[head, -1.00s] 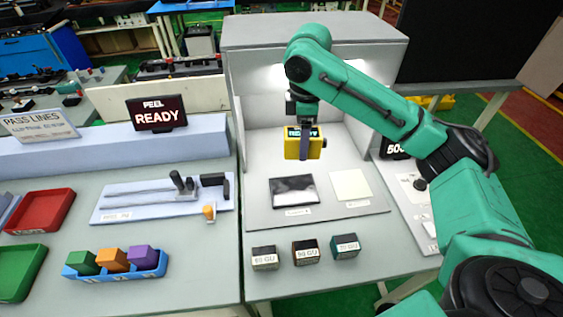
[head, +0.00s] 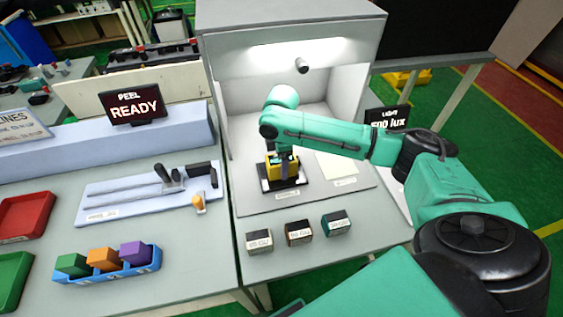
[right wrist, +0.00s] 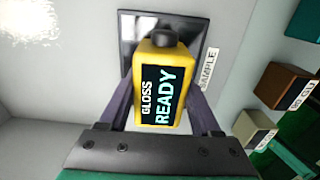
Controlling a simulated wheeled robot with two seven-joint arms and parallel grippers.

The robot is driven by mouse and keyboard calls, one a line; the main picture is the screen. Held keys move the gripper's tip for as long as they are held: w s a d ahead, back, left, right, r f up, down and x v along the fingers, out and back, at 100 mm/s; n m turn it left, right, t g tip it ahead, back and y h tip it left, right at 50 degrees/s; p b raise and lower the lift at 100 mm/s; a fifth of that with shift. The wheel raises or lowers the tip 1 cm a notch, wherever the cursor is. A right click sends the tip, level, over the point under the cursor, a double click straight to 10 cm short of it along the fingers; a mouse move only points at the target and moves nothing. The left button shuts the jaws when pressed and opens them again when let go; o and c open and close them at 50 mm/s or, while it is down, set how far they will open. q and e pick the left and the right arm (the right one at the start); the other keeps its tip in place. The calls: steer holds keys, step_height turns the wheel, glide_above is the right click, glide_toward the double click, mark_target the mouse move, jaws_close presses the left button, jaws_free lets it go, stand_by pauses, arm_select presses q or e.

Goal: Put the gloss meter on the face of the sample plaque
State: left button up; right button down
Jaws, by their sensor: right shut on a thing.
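The gloss meter (head: 273,172) is a yellow block. In the right wrist view the gloss meter (right wrist: 163,90) shows a dark screen reading "GLOSS READY". My right gripper (head: 281,174) is shut on it, with a finger on each side in the right wrist view (right wrist: 160,115). The sample plaque (head: 293,181) is a dark glossy square labelled "SAMPLE" in the right wrist view (right wrist: 195,33), lying in the light booth. The meter is over the plaque and hides part of it. I cannot tell whether the meter touches its face. My left gripper is not in view.
A pale plaque (head: 336,166) lies right of the sample. Three small labelled blocks, the nearest left one (head: 259,242) among them, stand in front of the booth (head: 364,118). A peel tester (head: 140,193) and a blue tray (head: 110,274) of coloured blocks are on the left bench.

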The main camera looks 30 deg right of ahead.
steer(key=shift+w+f, duration=0.1)
steer(key=shift+f, duration=0.1)
steer(key=shift+c, duration=0.4)
jaws_free()
step_height(320, 180, up, 12)
steer(key=shift+f+b, duration=0.25)
steer(key=shift+b, duration=0.9)
steer(key=shift+r, duration=0.35)
